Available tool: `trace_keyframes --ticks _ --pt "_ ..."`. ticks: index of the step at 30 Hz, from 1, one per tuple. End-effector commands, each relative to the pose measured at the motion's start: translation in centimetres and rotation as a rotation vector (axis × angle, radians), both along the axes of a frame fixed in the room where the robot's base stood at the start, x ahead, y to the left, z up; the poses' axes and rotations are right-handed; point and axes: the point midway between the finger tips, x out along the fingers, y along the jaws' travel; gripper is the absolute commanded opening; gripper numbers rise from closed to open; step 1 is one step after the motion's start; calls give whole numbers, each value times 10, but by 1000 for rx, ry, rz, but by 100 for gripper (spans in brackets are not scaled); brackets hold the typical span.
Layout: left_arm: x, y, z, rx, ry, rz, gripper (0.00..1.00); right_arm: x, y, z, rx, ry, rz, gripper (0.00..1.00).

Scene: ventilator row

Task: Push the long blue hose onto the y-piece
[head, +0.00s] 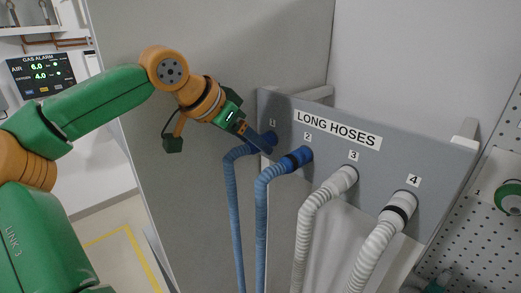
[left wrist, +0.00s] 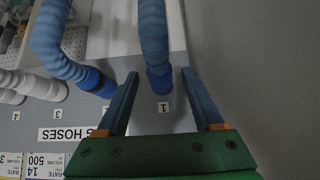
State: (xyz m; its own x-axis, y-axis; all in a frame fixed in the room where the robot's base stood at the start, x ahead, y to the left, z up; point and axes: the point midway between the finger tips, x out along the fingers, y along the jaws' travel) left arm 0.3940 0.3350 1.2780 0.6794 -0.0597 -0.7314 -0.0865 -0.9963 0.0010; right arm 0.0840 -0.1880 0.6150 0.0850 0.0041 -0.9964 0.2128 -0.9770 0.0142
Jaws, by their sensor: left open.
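Two blue corrugated hoses hang from the grey panel marked LONG HOSES. The plain blue hose (head: 233,190) is at position 1, and its blue end cuff also shows in the left wrist view (left wrist: 159,82). The second blue hose (head: 263,200), with a dark band near its end, is at position 2. My left gripper (head: 266,146) is open at position 1. In the left wrist view its fingers (left wrist: 160,72) stand on either side of the first hose's cuff, with gaps visible. I see no y-piece that I can identify. My right gripper is not in view.
The grey panel (head: 440,165) also holds white hoses at position 3 (head: 305,220) and position 4 (head: 372,250). A tall grey partition (head: 160,110) stands close to my left arm. A pegboard (head: 480,225) is at the right. A gas alarm display (head: 41,76) is at the far left.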

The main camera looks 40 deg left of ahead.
Motion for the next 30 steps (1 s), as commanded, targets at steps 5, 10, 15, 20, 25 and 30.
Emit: trace_keyframes --ticks 5,10,15,20,25,30 --pt "3 0 -3 0 0 0 69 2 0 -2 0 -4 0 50" --pt "3 0 -3 0 0 0 69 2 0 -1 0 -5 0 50" --pt "3 0 -1 -1 0 -1 69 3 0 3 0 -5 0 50" --pt "3 0 -1 -2 0 -1 69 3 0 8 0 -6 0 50" --pt "3 0 -3 0 0 0 69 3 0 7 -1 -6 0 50" --pt "3 0 -3 0 0 0 26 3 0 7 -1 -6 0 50"
